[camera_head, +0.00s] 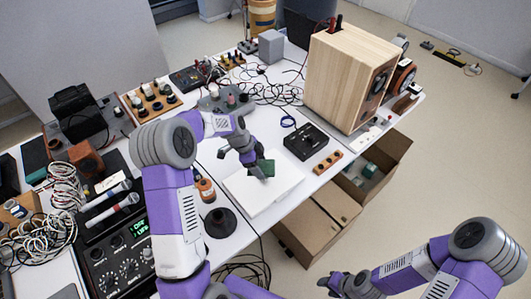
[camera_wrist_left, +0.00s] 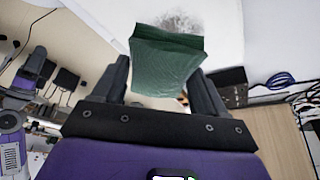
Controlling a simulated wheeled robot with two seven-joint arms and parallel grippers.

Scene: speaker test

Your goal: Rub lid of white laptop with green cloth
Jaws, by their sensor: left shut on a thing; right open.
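The white laptop (camera_head: 288,186) lies closed on the white table, near its front edge. My left gripper (camera_head: 257,166) is shut on the green cloth (camera_head: 267,168) over the lid's upper middle part. In the left wrist view the cloth (camera_wrist_left: 166,62) hangs between the two fingers, in front of the white lid (camera_wrist_left: 222,45). A grey smudge (camera_wrist_left: 183,20) shows on the lid just beyond the cloth. I cannot tell whether the cloth touches the lid. My right gripper (camera_head: 335,284) is open and empty, low at the front, away from the table.
A large wooden speaker (camera_head: 338,78) stands at the back right. A black box (camera_head: 306,141) sits right of the laptop. A small orange bottle (camera_head: 205,190) and a black round stand (camera_head: 220,222) are to its left. Cables and audio gear crowd the left side.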

